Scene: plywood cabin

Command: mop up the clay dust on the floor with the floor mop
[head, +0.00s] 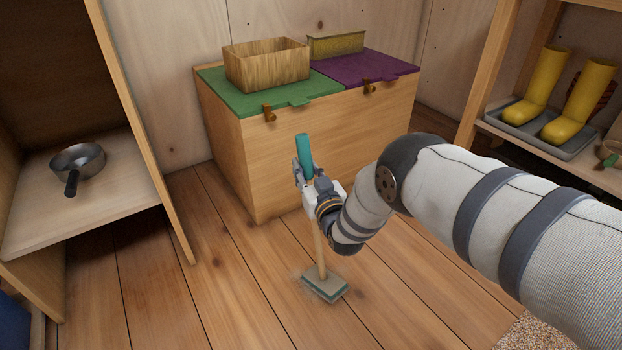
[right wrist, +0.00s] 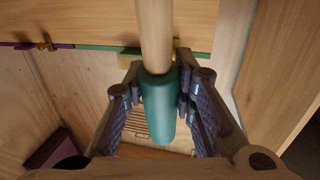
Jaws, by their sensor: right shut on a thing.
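The floor mop (head: 326,285) stands nearly upright on the plank floor, with a teal grip at the top, a pale wooden handle and a flat tan-and-teal head. My right gripper (head: 309,187) is shut on the teal grip. In the right wrist view my right gripper (right wrist: 163,88) has its fingers on both sides of the teal grip of the mop (right wrist: 158,105). The mop head rests on or just over the floor. A faint pale smudge, perhaps the clay dust (head: 299,275), shows beside the head's left edge; any under the head is hidden. My left gripper is out of view.
A wooden chest (head: 262,165) with green and purple lids stands just behind the mop, with a wooden box (head: 266,66) on top. A shelf with a saucepan (head: 77,160) is at left. Yellow boots (head: 545,85) stand on a shelf at right. A speckled mat (head: 530,335) lies front right.

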